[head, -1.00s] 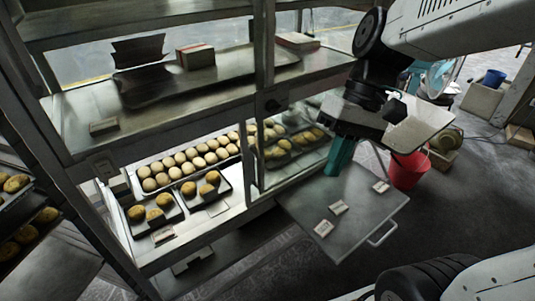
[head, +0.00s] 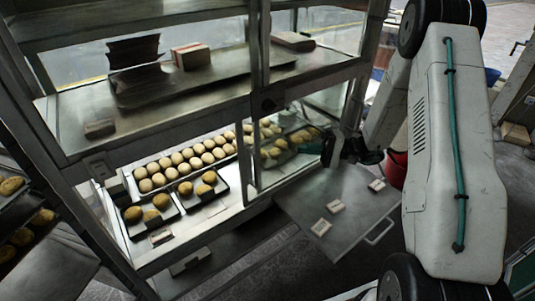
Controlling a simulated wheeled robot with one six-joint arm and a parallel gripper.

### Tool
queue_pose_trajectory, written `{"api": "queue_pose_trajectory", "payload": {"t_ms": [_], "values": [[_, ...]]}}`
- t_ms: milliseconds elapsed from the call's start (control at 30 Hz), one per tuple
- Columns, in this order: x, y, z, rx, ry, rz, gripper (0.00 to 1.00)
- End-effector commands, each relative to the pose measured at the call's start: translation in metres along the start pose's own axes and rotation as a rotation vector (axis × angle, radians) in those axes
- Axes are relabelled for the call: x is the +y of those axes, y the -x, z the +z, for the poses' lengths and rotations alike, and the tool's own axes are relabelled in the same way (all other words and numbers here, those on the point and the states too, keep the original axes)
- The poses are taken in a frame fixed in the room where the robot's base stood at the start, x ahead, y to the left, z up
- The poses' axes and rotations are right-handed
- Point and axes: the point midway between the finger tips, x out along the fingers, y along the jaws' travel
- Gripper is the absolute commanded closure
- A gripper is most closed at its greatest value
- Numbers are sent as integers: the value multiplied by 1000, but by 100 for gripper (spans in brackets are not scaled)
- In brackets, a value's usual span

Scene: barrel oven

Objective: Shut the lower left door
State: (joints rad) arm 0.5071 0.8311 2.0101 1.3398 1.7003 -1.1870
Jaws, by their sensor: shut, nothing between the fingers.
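The display cabinet's lower left opening (head: 172,245) stands open, with buns on trays in plain view inside. A framed glass pane (head: 290,165) stands at the right of this opening. I cannot tell for sure whether it is the lower left door. My gripper (head: 328,149) is at the right end of that pane, pointing left, with its teal fingertips shut and empty. It is close to the pane's right edge. Whether it touches the edge cannot be told. My arm hides part of the area to the right.
Bun trays (head: 148,228) sit inside the cabinet. A red bucket (head: 397,168) stands partly behind my arm. Dark floor is clear in front of the cabinet.

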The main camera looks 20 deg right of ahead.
Motion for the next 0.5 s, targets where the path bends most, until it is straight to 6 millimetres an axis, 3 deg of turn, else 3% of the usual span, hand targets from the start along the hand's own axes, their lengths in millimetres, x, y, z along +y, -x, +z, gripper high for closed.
{"api": "queue_pose_trajectory", "payload": {"t_ms": [100, 233, 500], "values": [[11, 6, -7, 36, 8, -28, 100], [12, -3, -9, 42, 11, -34, 100], [10, -56, -10, 37, 10, -32, 100]]}}
